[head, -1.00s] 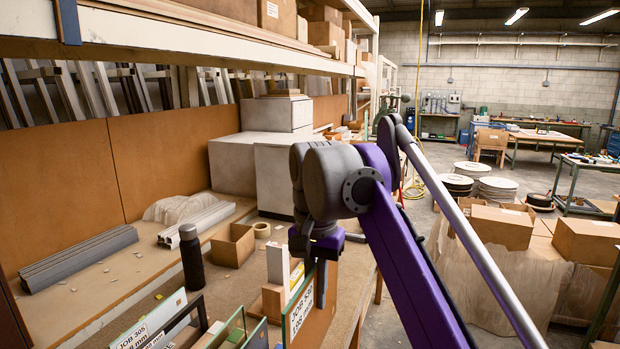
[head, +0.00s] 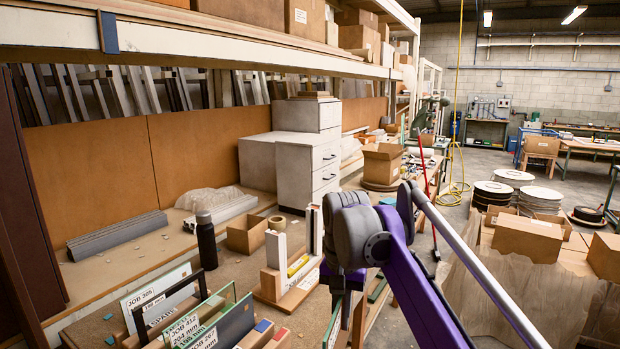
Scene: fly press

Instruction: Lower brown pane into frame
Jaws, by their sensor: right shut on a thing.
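My right gripper (head: 346,292) hangs low at the bottom centre of the head view, at the end of my purple arm. It is shut on a pane (head: 333,325), seen nearly edge-on with a white label strip; the lower part is cut off by the picture edge. The pane hangs upright, close to the right of a wooden stand (head: 296,294) with white uprights and a yellow label. Whether this stand is the frame, I cannot tell. No pane touching it is clear to see. My left gripper is not in view.
Several labelled panes (head: 165,290) stand in a rack at the lower left. A white drawer cabinet (head: 308,160) stands behind. A shelf overhangs the bench.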

